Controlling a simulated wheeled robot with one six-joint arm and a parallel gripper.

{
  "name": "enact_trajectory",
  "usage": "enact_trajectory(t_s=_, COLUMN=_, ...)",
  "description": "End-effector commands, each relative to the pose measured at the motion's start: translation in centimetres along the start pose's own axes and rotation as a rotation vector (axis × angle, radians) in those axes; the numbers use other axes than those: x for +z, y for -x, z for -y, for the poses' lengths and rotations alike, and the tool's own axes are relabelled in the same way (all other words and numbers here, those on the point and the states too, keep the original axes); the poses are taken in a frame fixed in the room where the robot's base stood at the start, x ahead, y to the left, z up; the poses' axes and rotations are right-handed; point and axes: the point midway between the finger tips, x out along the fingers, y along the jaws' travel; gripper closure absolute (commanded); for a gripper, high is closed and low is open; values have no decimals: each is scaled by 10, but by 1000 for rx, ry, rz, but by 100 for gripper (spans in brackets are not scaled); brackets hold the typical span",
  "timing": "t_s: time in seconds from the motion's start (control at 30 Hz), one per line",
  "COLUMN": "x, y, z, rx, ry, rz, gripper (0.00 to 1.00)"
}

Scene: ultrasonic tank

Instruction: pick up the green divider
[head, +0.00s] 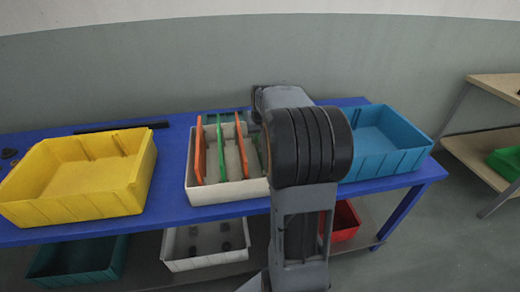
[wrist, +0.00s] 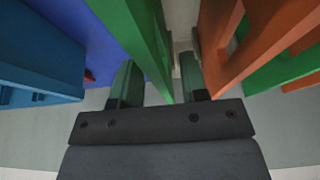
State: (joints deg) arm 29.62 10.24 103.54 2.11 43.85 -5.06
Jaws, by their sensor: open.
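A pale divided bin (head: 228,192) on the blue table holds upright orange and green dividers. One green divider (head: 220,152) stands between two orange ones; another green one (head: 257,142) at the right is mostly hidden by my arm. In the wrist view, the nearest green divider (wrist: 137,28) runs down between the two fingers of my gripper (wrist: 158,62). The gripper is open, and I cannot tell whether either finger touches the divider. In the head view my arm hides the fingers.
An orange divider (wrist: 222,45) stands close beside the right finger, with a second green divider (wrist: 288,66) beyond. A blue bin (head: 375,140) stands right of the pale bin, a yellow bin (head: 125,203) left. Bare table (head: 172,180) shows between yellow and pale bins.

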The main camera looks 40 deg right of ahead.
Motion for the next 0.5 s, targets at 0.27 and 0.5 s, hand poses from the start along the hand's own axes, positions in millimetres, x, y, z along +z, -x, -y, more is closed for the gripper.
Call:
enact_trajectory(t_s=0.27, x=0, y=0, z=0, rx=0, ry=0, rz=-1, gripper=68)
enact_trajectory(t_s=0.5, x=0, y=0, z=0, rx=0, ry=0, rz=-1, gripper=91)
